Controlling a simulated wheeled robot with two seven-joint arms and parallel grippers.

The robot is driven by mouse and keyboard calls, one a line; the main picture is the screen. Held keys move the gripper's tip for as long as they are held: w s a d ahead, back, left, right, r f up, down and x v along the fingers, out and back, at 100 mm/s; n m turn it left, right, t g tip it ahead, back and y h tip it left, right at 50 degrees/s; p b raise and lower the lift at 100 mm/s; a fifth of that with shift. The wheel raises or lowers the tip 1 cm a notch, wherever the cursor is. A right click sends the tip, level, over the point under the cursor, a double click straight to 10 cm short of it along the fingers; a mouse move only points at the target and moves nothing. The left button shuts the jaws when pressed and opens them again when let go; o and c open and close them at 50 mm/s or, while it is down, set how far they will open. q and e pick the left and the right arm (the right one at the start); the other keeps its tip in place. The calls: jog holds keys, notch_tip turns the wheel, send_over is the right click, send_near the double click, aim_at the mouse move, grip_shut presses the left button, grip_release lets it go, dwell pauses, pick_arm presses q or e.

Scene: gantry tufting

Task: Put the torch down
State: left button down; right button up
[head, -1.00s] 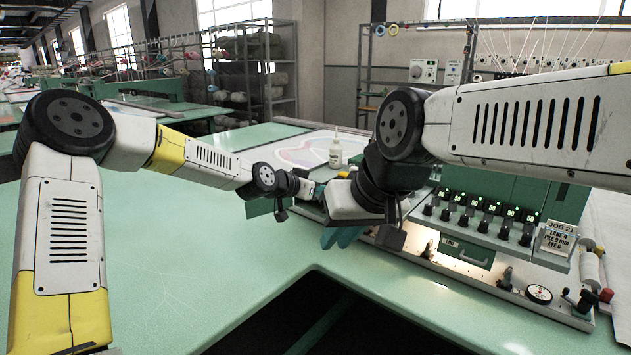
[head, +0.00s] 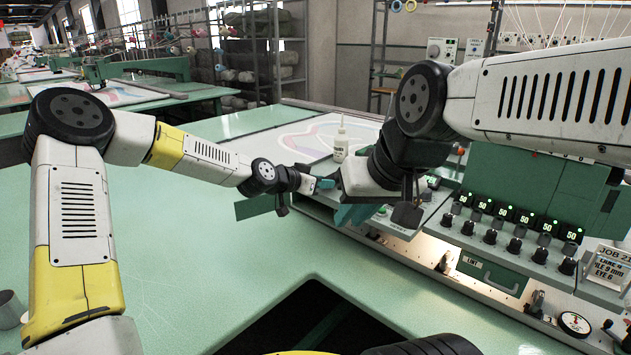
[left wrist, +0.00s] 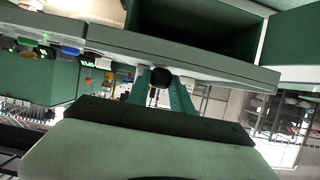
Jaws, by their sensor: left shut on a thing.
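My left gripper (head: 325,183) is at the front-left end of the tufting machine, small in the head view. In the left wrist view its teal fingers (left wrist: 160,88) are shut on a dark round-ended thing (left wrist: 161,77), which I take to be the torch. Only its black end shows; the rest is hidden. In the head view the torch cannot be made out. My right gripper (head: 352,215) hangs just right of and lower than the left one. Its teal fingers are partly covered by its own wrist, and their gap does not show.
The machine's control panel (head: 515,222), with several knobs and green displays, stands at the right. A white bottle (head: 340,141) stands behind the grippers. A green panel edge (left wrist: 195,65) crosses the left wrist view.

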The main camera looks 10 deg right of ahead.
pick_arm(q)
jog(key=shift+f, duration=0.3)
jog(key=c, duration=1.1)
grip_release()
jog(key=shift+f, duration=0.1)
jog(key=shift+c, duration=0.2)
